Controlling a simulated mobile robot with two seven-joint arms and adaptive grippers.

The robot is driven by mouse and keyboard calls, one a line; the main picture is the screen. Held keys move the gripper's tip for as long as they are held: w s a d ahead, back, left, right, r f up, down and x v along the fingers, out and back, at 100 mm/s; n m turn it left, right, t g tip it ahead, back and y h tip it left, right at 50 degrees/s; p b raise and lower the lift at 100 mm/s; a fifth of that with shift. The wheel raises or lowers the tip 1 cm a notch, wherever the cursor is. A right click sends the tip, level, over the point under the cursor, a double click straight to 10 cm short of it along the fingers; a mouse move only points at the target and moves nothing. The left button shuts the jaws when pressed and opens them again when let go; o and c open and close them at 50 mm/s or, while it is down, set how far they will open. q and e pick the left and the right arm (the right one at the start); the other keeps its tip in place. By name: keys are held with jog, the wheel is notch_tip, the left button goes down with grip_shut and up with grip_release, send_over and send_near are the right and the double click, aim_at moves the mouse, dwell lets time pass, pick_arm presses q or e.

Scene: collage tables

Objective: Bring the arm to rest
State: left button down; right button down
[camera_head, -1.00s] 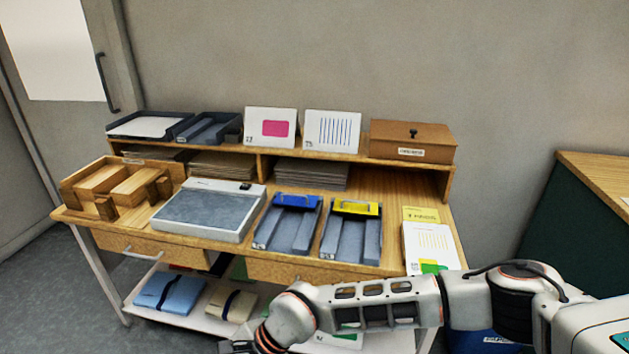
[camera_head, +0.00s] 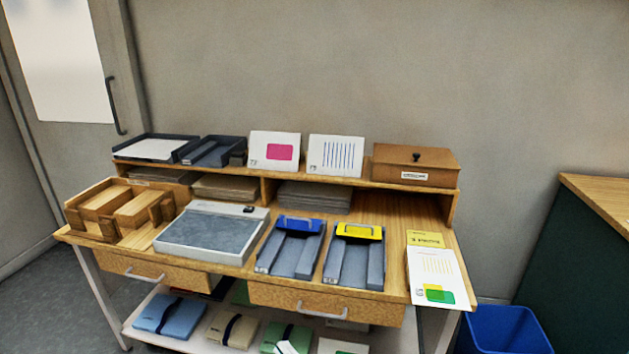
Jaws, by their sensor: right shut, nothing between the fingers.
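Neither of my grippers shows in the head view now, and no clear part of either arm is in the picture. The wooden desk (camera_head: 393,228) stands in front of me with its whole top unobstructed. A small pale shape at the bottom edge, by the green bundle (camera_head: 274,336), is too cut off to tell.
On the desk are a wooden sorter (camera_head: 118,235), a grey-topped tray (camera_head: 213,231), a blue-clip tray (camera_head: 291,247), a yellow-clip tray (camera_head: 354,256) and a printed card (camera_head: 436,279). A brown box (camera_head: 414,166) sits on the shelf. A blue bin (camera_head: 502,330) stands right.

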jog(key=s+d+f+m+g+h, duration=0.2)
jog(key=s+d+f+m+h, duration=0.2)
jog(key=d+f, duration=0.7)
jog(key=s+d+f+m+g+h, duration=0.2)
jog(key=s+d+f+m+h, duration=0.3)
jog(key=s+d+f+m, duration=0.4)
jog(key=d+f+m, duration=0.1)
jog(key=d+f, duration=0.1)
jog(key=d, duration=0.4)
jog(key=shift+s+f, duration=0.15)
jog(key=shift+s, duration=0.15)
